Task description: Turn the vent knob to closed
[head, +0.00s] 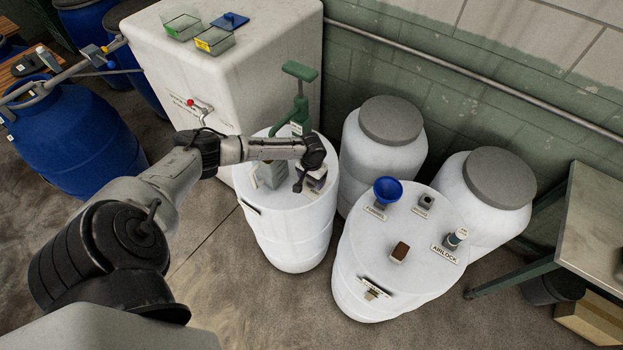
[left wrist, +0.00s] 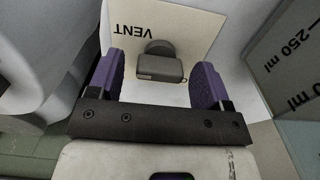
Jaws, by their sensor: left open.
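The vent knob (left wrist: 160,67) is a small dark grey piece with a bar-like grip. In the left wrist view it sits in front of a cream plate (left wrist: 185,30) marked VENT, which reads upside down. My left gripper (left wrist: 157,73) is open, with one purple finger on each side of the knob and a gap on both sides. In the head view my left gripper (head: 316,184) is over the top of the white drum (head: 290,235), and the knob is hard to make out there. My right gripper is not in view.
A grey container (head: 270,175) stands close beside the gripper; its 250 ml marking shows at the wrist view's right. A green pump (head: 300,105) rises behind.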

